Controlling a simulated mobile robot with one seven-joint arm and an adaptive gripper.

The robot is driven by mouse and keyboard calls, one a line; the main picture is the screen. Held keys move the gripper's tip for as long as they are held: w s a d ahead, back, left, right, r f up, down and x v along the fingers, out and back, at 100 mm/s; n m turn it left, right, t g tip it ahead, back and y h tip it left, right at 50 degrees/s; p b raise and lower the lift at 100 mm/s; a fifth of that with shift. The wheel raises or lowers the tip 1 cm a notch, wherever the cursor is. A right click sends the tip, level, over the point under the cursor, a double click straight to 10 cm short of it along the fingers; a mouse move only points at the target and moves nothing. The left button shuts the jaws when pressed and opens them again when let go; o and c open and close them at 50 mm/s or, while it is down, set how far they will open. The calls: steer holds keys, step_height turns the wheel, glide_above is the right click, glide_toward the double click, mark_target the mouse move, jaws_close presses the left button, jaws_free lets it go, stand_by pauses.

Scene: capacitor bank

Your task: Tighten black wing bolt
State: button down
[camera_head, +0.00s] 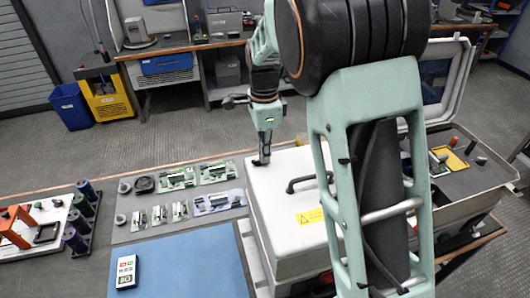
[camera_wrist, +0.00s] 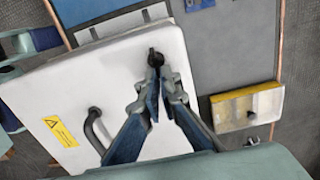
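The white capacitor-bank box (camera_head: 285,215) has a flat lid with a black handle (camera_head: 302,181) and a yellow warning label (camera_head: 310,216). The black wing bolt (camera_wrist: 155,55) stands at the lid's edge in the wrist view, right between my fingertips. My gripper (camera_head: 262,160) points down at the lid's far left corner in the head view. In the wrist view my gripper (camera_wrist: 157,68) has its fingers brought together around the bolt. The bolt's lower part is hidden by the fingertips. In the head view the bolt is hard to tell from the dark fingers.
A grey mat with circuit boards (camera_head: 177,179) lies left of the box, with a blue mat (camera_head: 190,265) in front. A handheld meter (camera_head: 126,271) lies on the blue mat. An open case (camera_head: 455,165) stands at the right. My arm hides part of the box.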

steer(key=c, duration=2.1)
jaws_free()
steer(key=shift+a+r, duration=0.25)
steer(key=shift+a, duration=0.1)
steer(key=shift+d+f, duration=0.1)
steer(key=shift+d, duration=0.05)
step_height(320, 180, up, 12)
steer(key=shift+r, duration=0.1)
